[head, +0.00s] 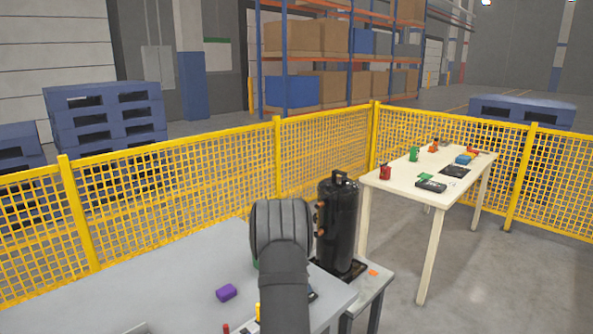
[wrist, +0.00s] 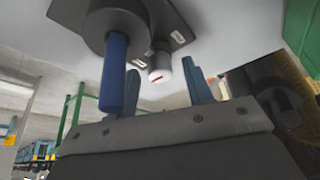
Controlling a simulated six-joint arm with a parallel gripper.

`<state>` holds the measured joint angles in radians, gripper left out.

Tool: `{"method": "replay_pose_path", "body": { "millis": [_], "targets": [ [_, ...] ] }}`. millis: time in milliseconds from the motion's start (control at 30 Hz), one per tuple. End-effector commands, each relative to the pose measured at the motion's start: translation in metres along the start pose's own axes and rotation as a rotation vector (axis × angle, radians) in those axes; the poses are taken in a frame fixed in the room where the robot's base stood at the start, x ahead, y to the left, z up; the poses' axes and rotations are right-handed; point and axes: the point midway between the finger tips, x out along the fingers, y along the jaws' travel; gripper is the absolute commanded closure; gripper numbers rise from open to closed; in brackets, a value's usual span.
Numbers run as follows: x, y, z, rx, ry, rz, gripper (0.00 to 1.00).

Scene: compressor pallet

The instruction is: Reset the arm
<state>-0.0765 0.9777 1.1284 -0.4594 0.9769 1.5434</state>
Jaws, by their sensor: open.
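My gripper (wrist: 164,84) shows in the wrist view with its two blue-grey fingers apart and nothing visibly held between them. A blue cylindrical piece (wrist: 113,75) shows beside the left finger; I cannot tell whether they touch. Beyond the fingertips are a dark rounded body (wrist: 112,22) and a small white cap with a red mark (wrist: 160,67). In the head view my dark arm stands over the grey table (head: 185,270), and my gripper is hidden there.
A purple block (head: 226,292) lies on the grey table left of my arm. A cream table (head: 400,190) with several small parts stands at the right. Yellow mesh fencing (head: 190,195) runs behind. Clear floor lies at the lower right.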

Motion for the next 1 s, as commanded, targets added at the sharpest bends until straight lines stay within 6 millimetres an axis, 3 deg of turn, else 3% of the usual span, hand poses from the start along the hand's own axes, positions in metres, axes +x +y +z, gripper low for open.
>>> {"method": "replay_pose_path", "body": {
  "millis": [1000],
  "targets": [
    [-0.0003, 0.0040, -0.0026, -0.675, 0.001, -0.281, 0.53]
  ]
}}
